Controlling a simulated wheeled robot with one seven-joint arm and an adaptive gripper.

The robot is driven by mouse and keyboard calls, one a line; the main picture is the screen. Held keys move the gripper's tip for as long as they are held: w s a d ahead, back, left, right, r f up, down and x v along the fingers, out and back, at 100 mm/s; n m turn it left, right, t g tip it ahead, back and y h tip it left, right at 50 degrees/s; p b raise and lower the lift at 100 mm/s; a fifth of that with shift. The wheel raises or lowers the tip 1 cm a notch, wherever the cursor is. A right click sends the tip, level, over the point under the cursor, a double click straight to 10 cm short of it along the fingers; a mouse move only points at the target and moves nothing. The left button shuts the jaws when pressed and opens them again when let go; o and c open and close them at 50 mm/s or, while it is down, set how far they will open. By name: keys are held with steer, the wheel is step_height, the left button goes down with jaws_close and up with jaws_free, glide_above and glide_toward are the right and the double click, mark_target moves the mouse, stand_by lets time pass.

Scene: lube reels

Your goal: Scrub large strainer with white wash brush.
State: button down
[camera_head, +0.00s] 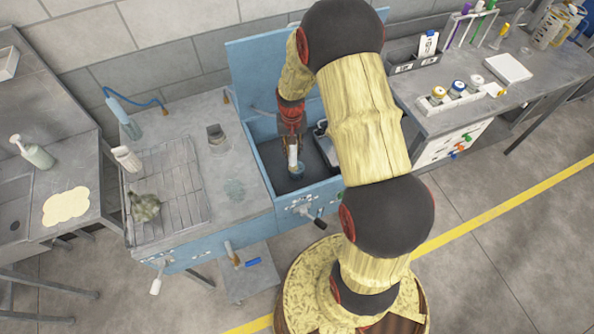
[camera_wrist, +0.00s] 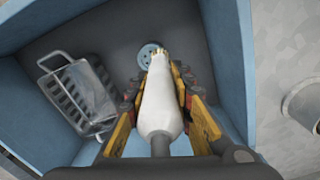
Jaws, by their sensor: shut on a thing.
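My gripper (camera_head: 291,138) points down into the blue-walled basin and is shut on the white wash brush (camera_head: 293,155). In the wrist view my gripper's fingers (camera_wrist: 160,88) close on both sides of the white brush (camera_wrist: 162,107), and its short bristles point at the basin floor. A round blue piece with small holes (camera_wrist: 147,58) lies at the bristle end, and it looks like a strainer. In the head view this blue piece (camera_head: 297,173) shows below the brush tip. Whether the bristles touch it, I cannot tell.
A metal wire basket (camera_wrist: 80,98) stands on the basin floor left of the brush in the wrist view. The blue basin wall (camera_wrist: 226,60) rises close on the right. A grey worktop (camera_head: 185,110) with a wire rack lies left of the basin in the head view.

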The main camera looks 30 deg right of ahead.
steer(key=shift+d, duration=0.15)
steer(key=d, duration=0.3)
steer(key=shift+s, duration=0.4)
steer(key=shift+a+f, duration=0.1)
steer(key=shift+w+a, duration=0.15)
steer(key=shift+a, duration=0.6)
steer(key=shift+w+a, duration=0.15)
steer(key=shift+a, duration=0.6)
